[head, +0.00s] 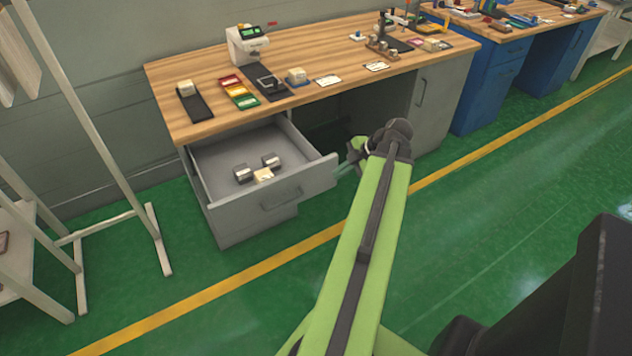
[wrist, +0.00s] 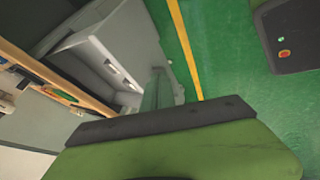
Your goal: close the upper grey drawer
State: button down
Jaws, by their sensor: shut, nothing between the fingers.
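The upper grey drawer (head: 279,196) is pulled out from the left side of the wooden-topped workbench.
The workbench top (head: 300,55) carries a white device (head: 247,45), coloured trays (head: 239,91) and other small items. A white frame (head: 157,240) stands at the left. Blue cabinets (head: 487,85) stand at the right. Green floor in front is open.

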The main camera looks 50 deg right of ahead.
jog(key=b, duration=0.8)
send_near(307, 183)
notch_tip(307, 183, down, 5)
jog(key=a, duration=0.2)
jog(key=w, duration=0.1)
jog(key=w+d, duration=0.1)
jog(key=w+r, duration=0.1)
jog(key=shift+d, duration=0.15)
